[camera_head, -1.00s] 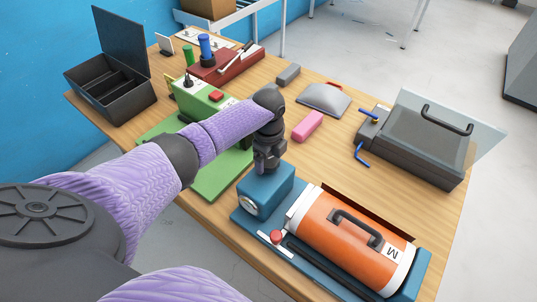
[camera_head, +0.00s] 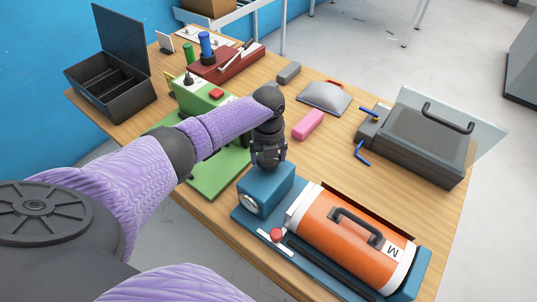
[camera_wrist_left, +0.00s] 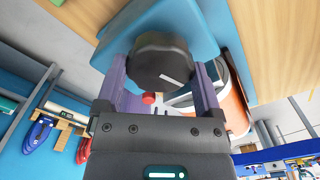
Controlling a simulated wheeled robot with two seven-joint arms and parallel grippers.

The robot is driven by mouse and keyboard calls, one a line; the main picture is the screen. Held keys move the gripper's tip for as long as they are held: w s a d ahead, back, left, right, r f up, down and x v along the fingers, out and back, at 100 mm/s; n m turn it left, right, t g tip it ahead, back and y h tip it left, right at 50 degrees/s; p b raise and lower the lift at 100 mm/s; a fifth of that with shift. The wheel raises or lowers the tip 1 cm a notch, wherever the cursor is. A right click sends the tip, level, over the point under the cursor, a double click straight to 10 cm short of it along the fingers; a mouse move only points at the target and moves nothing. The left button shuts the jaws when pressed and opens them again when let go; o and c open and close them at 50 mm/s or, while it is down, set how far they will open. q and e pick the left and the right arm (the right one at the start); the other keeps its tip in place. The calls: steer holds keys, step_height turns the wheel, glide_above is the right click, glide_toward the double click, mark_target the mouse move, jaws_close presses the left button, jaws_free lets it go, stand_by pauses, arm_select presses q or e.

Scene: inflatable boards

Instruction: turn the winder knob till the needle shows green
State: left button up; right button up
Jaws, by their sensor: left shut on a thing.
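The winder is a blue box (camera_head: 268,188) on a blue base, with a round dial (camera_head: 248,203) on its front-left face. The needle is too small to read. My left gripper (camera_head: 269,163) points down at the top of the box. In the left wrist view its purple fingers stand on either side of a dark round knob (camera_wrist_left: 158,62) with a white mark, and the gripper (camera_wrist_left: 163,80) is shut on it. In the head view the gripper hides the knob. My right gripper is out of view.
An orange cylinder (camera_head: 340,232) with a black handle lies on the blue base beside the box, near a red button (camera_head: 277,235). A green device (camera_head: 205,98) stands behind my left arm. A pink block (camera_head: 308,124) and grey case (camera_head: 420,140) lie farther back.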

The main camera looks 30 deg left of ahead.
arm_select(q)
steer(key=shift+m, duration=0.5)
steer(key=o, duration=1)
step_height(320, 180, up, 10)
steer(key=p, duration=0.2)
